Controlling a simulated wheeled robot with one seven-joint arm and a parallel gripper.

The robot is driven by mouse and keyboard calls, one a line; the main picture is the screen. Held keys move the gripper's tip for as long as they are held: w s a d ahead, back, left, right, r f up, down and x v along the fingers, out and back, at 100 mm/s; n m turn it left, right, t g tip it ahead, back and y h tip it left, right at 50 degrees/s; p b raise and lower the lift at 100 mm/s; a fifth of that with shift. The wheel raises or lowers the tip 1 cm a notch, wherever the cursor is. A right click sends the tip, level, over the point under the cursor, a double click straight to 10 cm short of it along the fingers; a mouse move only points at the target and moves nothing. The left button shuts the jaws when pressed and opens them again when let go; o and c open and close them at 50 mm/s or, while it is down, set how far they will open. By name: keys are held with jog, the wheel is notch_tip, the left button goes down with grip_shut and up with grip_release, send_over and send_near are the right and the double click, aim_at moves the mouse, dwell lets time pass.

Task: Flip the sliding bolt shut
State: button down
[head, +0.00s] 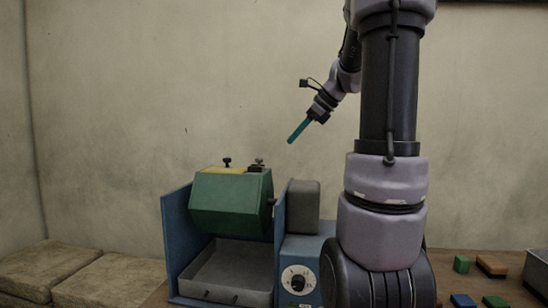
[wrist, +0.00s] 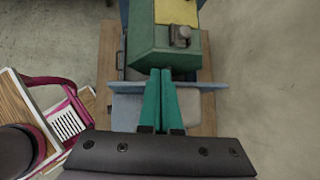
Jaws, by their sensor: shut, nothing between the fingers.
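A green, flat-sided drum (head: 230,205) hangs between blue side plates, with a yellow lid (head: 224,170) on top. A small dark bolt fitting with a knob (head: 257,164) sits on top near the drum's right end. It also shows in the wrist view (wrist: 181,35), beside the yellow lid. Whether the bolt is across the lid I cannot tell. A second dark knob (head: 227,162) stands on the lid. My gripper (head: 291,141) has teal fingers, shut and empty, pointing down-left in the air, above and right of the drum. The wrist view shows its fingertips (wrist: 160,70) in front of the drum's near end.
The right blue plate (head: 280,225) and a grey housing (head: 304,200) stand beside the drum, above a dial (head: 298,279). A grey tray (head: 228,272) lies under the drum. Coloured blocks (head: 491,265) and a metal bin (head: 538,272) are at the right. The air above the drum is clear.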

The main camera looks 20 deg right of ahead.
jog(key=d+m, duration=0.1)
jog(key=w+d+m, duration=0.1)
jog(key=w+d, duration=0.1)
jog(key=shift+d+f+m, duration=0.1)
jog(key=shift+d+m, duration=0.15)
jog(key=shift+m, duration=0.15)
jog(key=w+a+f, duration=0.7)
jog(key=w, duration=0.1)
jog(key=shift+w+a, duration=0.15)
